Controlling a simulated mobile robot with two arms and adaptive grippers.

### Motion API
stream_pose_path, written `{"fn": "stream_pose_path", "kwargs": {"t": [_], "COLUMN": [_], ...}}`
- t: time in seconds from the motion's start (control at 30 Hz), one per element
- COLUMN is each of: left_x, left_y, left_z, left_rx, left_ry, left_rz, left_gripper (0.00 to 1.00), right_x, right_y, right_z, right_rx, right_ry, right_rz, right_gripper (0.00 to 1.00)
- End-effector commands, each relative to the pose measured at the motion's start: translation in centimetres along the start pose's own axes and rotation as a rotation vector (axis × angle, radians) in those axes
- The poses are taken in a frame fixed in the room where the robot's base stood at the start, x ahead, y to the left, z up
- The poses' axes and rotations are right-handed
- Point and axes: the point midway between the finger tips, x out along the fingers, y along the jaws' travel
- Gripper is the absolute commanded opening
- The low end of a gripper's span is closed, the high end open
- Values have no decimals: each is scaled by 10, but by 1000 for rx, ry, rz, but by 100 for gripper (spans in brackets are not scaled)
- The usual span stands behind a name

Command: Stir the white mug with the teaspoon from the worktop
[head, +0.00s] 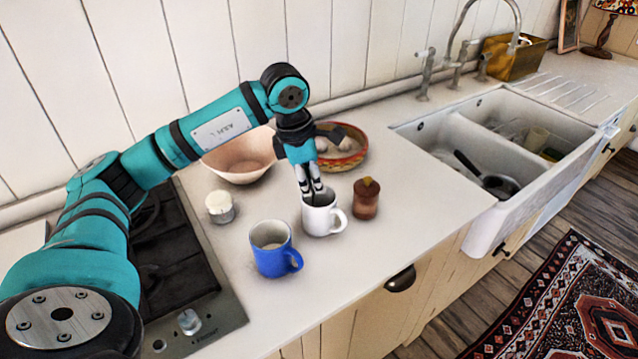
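The white mug (320,220) stands upright on the worktop, its handle to the right. My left gripper (312,190) points down right over the mug, with its fingertips at the mug's mouth. The two fingers are close together, and I cannot tell whether they are shut on something. I cannot make out the teaspoon; it may be hidden between the fingers or inside the mug. My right gripper is not in view.
A blue mug (275,255) stands left in front of the white mug. A brown jar (366,203) stands close on its right, a small white-topped jar (219,206) to the left. Behind are a pink bowl (228,160) and a patterned bowl (352,162). The sink (480,180) lies right.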

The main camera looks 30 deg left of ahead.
Motion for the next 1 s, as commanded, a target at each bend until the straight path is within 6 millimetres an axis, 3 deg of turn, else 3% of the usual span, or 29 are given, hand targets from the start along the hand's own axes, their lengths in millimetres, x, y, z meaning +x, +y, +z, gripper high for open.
{"fn": "stream_pose_path", "kwargs": {"t": [0.23, 0.43, 0.7, 0.87, 1.0], "left_x": [1, 4, 4, 1, -13], "left_y": [-15, -6, 10, 2, 0], "left_z": [12, 24, 9, 0, 9], "left_rx": [1, -2, -3, 1, 0], "left_ry": [-3, -3, 0, -1, -2], "left_rz": [0, -1, 2, 1, 0], "left_gripper": [0, 0, 0, 0, 0], "right_x": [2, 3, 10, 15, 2], "right_y": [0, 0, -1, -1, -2], "right_z": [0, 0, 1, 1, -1], "right_rx": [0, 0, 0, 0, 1], "right_ry": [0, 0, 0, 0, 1], "right_rz": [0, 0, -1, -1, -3], "right_gripper": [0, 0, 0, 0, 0]}}
